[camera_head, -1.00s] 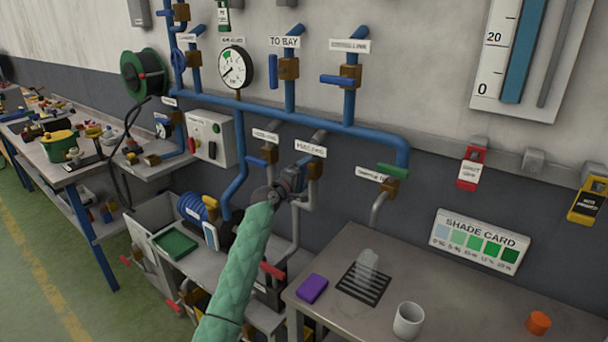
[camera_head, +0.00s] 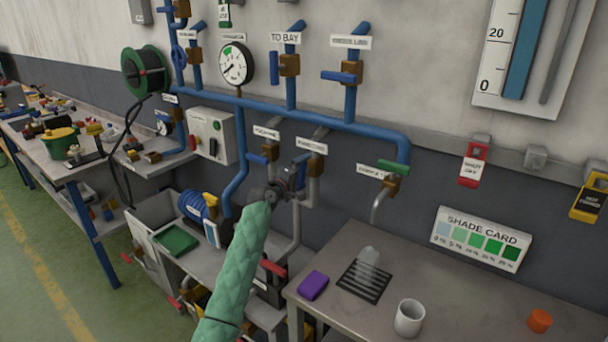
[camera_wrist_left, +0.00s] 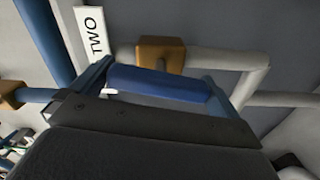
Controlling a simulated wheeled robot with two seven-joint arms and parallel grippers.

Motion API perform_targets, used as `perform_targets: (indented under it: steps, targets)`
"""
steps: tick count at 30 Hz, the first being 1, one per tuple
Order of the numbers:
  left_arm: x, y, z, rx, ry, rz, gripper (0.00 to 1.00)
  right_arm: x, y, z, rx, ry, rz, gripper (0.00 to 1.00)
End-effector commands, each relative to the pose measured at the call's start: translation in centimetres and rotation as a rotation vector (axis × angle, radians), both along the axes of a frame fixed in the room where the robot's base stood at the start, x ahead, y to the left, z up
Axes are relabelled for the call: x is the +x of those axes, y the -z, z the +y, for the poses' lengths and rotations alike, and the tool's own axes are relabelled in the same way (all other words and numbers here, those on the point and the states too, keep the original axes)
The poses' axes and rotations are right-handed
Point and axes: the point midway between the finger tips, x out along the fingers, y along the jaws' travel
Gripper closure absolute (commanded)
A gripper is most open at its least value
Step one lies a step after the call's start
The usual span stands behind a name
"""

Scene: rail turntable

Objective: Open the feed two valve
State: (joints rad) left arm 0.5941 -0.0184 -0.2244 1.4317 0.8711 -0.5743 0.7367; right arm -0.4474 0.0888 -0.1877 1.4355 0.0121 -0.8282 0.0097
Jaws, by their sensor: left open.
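The feed two valve has a brass-coloured body (camera_head: 315,169) on a grey pipe under a small label (camera_head: 311,147). In the left wrist view the valve body (camera_wrist_left: 160,54) is beside a label (camera_wrist_left: 91,31) reading TWO. Its blue handle (camera_wrist_left: 160,84) appears as a bar roughly in line with the grey pipe. My left gripper (camera_head: 299,174) is at this valve, at the end of the green-sleeved arm. In the wrist view its open fingers (camera_wrist_left: 158,88) stand at the two ends of the bar; contact is unclear. My right gripper is not in view.
A neighbouring blue-handled valve (camera_head: 268,152) sits close on the left. A green-handled valve (camera_head: 391,183) is at the right. Blue pipework (camera_head: 270,111) runs above. A table (camera_head: 345,315) with a purple block (camera_head: 313,286) and a white mug (camera_head: 409,318) stands below right.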

Motion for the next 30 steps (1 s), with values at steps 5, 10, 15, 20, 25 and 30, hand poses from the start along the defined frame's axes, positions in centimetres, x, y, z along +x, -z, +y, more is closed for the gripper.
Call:
perform_targets:
  steps: [5,10,15,20,25,30]
  targets:
    - [-2.3,0.4,1.8,0.001,-0.002,-0.001,0.0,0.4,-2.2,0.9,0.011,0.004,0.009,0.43]
    - [-4.0,0.3,3.1,0.001,-0.002,-0.001,0.0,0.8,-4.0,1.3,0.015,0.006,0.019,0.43]
    - [-4.9,0.2,3.8,0.001,-0.002,0.0,0.0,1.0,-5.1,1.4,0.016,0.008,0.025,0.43]
    - [-5.1,0.1,3.9,0.001,-0.002,0.0,0.0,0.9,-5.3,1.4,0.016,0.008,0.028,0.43]
    - [-5.1,0.1,3.8,0.001,-0.002,0.0,0.0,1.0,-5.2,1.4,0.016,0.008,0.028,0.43]
    - [-5.1,0.1,3.9,0.001,-0.002,0.0,0.0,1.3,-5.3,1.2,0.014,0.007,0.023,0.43]
